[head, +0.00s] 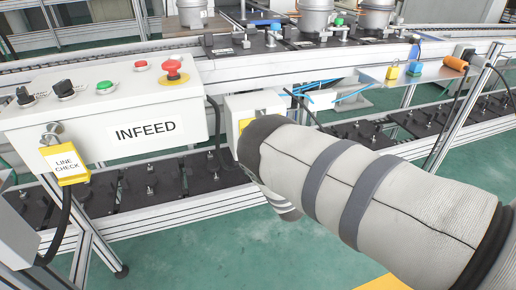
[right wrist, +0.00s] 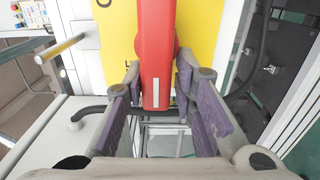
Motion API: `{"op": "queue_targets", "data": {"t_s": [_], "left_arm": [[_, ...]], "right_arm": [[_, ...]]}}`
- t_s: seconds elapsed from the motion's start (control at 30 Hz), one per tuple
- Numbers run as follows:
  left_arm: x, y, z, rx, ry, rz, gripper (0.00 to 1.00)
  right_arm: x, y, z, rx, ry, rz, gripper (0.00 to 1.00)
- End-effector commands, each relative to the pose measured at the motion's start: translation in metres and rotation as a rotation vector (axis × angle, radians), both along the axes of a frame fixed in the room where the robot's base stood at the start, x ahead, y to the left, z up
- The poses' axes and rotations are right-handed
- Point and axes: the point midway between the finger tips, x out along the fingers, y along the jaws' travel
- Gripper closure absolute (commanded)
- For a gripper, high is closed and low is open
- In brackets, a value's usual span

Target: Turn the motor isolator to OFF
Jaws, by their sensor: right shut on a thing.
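The motor isolator's red handle (right wrist: 157,45) stands lengthwise up the middle of the right wrist view, with a white stripe near its lower end. Behind it is the isolator's yellow plate (right wrist: 115,30), with dark letters partly covered. My right gripper (right wrist: 158,85) has its purple-padded fingers on both sides of the handle, shut on it near the striped end. In the head view the isolator's pale box (head: 255,103) shows beyond my right arm, which hides the handle and most of the gripper. My left gripper is out of view.
The INFEED control box (head: 110,115) stands at left with a red emergency button (head: 173,68) and a yellow LINE CHECK padlock tag (head: 66,162). Conveyor rails run behind. A yellow padlock (head: 392,72), a blue one (head: 415,69) and an orange cylinder (head: 456,63) sit on the shelf at right.

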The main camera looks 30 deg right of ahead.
Motion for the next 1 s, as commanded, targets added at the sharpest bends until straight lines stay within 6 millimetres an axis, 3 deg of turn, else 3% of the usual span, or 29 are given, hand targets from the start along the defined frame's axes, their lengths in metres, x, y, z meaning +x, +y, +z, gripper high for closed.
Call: {"op": "queue_targets", "data": {"t_s": [0.03,0.2,0.23,0.3,0.77,0.87,1.0], "left_arm": [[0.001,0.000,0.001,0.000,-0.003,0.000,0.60],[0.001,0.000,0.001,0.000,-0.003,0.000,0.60],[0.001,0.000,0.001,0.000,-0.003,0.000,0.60],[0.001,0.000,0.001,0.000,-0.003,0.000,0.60],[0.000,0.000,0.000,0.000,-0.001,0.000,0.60],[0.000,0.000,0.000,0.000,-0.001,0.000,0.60],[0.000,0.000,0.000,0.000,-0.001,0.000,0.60]], "right_arm": [[0.003,-0.004,0.011,-0.011,-0.022,-0.007,1.00],[0.003,-0.005,0.011,-0.011,-0.023,-0.007,1.00],[0.003,-0.005,0.011,-0.011,-0.023,-0.007,0.73],[0.003,-0.005,0.011,-0.010,-0.023,-0.007,0.60],[0.000,-0.002,0.004,-0.003,-0.008,-0.003,0.60],[-0.010,0.001,0.002,-0.003,-0.004,-0.004,0.60],[-0.046,0.009,0.002,-0.003,-0.001,-0.005,0.60]]}}
